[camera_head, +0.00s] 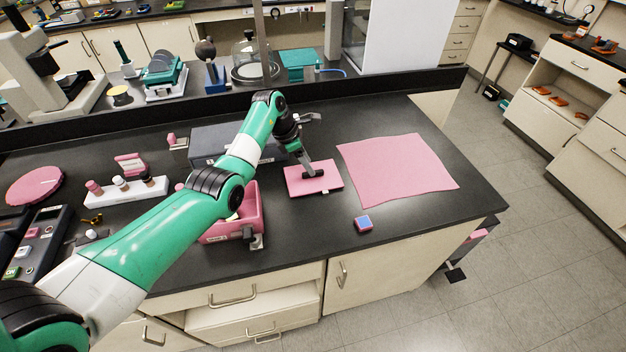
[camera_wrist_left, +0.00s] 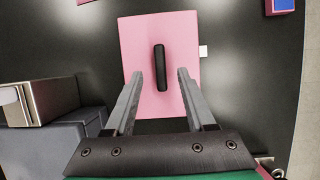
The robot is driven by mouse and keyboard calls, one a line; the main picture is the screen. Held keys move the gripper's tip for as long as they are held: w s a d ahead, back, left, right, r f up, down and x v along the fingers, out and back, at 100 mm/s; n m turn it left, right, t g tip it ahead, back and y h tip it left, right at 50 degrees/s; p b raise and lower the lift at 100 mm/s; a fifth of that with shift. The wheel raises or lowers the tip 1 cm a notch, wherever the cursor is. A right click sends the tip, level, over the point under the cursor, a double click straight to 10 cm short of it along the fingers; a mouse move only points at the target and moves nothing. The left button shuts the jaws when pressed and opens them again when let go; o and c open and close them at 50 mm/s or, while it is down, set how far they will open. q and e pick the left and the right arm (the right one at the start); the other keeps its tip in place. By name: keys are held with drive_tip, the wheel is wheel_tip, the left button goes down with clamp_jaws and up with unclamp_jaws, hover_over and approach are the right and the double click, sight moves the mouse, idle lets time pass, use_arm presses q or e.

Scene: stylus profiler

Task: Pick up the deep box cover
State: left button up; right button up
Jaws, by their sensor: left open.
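The deep box cover, a flat pink plate (camera_head: 328,179) with a black bar handle, lies on the dark bench in the head view. It also shows in the left wrist view (camera_wrist_left: 135,45), its black handle (camera_wrist_left: 160,65) upright in the picture. My left gripper (camera_head: 308,167) points down at the handle. In the wrist view its open fingers (camera_wrist_left: 160,78) stand on either side of the handle's near end. I cannot tell how far the fingertips are above the cover. No grip on the handle shows. My right gripper is not in view.
A pink mat (camera_head: 398,170) lies right of the cover. A grey box (camera_head: 213,140) stands behind my arm. A pink open box (camera_head: 253,212) is partly hidden by my arm. The bench's right front is clear.

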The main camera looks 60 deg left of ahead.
use_arm(q)
drive_tip(key=b+x, duration=0.1)
drive_tip(key=x, duration=0.2)
drive_tip(key=shift+f, duration=0.2)
drive_tip(key=shift+r, duration=0.1)
clamp_jaws()
